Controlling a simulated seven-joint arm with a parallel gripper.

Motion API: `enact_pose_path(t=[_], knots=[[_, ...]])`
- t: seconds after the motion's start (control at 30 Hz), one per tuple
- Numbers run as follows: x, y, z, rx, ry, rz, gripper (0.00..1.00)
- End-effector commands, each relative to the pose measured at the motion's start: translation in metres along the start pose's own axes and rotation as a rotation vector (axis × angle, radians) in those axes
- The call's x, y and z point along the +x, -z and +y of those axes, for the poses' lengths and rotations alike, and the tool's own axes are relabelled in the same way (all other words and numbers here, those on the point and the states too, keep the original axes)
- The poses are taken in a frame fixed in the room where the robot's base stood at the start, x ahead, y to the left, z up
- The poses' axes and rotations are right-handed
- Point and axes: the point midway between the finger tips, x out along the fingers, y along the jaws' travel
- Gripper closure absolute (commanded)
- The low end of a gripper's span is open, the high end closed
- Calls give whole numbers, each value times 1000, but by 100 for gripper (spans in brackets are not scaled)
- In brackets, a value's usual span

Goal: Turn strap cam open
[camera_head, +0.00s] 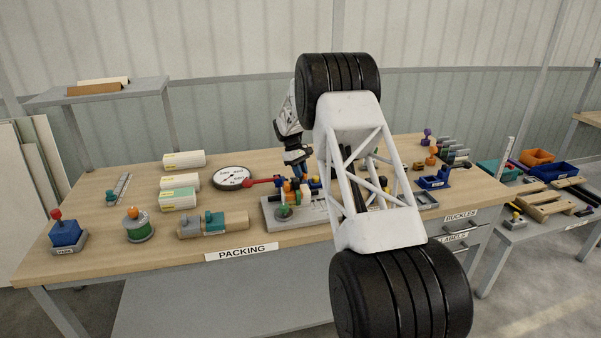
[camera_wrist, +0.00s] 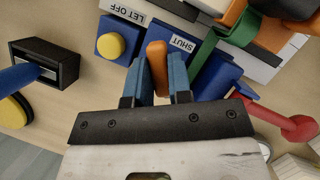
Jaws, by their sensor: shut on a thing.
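In the wrist view, an orange lever (camera_wrist: 157,52), which looks like the strap cam's handle, stands between the two blue fingers of my gripper (camera_wrist: 160,72). The gripper is shut on it. The lever lies between a "LET OFF" label (camera_wrist: 126,14) and a "SHUT" label (camera_wrist: 183,43), closer to "SHUT". A green strap (camera_wrist: 205,50) runs just right of the fingers, with an orange part (camera_wrist: 235,15) beyond it. In the head view, my gripper (camera_head: 298,172) is down at the grey fixture (camera_head: 270,208) on the bench; the grip itself is too small to make out there.
A blue block with a yellow button (camera_wrist: 112,45) sits left of the fingers. A red lever (camera_wrist: 290,127) lies to the right, and a black box (camera_wrist: 48,62) at far left. The packing bench (camera_head: 100,242) holds several rolls and tools; my arm hides part of it.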

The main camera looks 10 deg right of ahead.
Motion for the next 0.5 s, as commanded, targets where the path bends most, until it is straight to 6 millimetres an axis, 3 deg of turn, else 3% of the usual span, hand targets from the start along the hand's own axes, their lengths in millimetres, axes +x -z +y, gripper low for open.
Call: enact_pose_path(t=[0.5], knots=[[-1,0,2,411,170,3,100]])
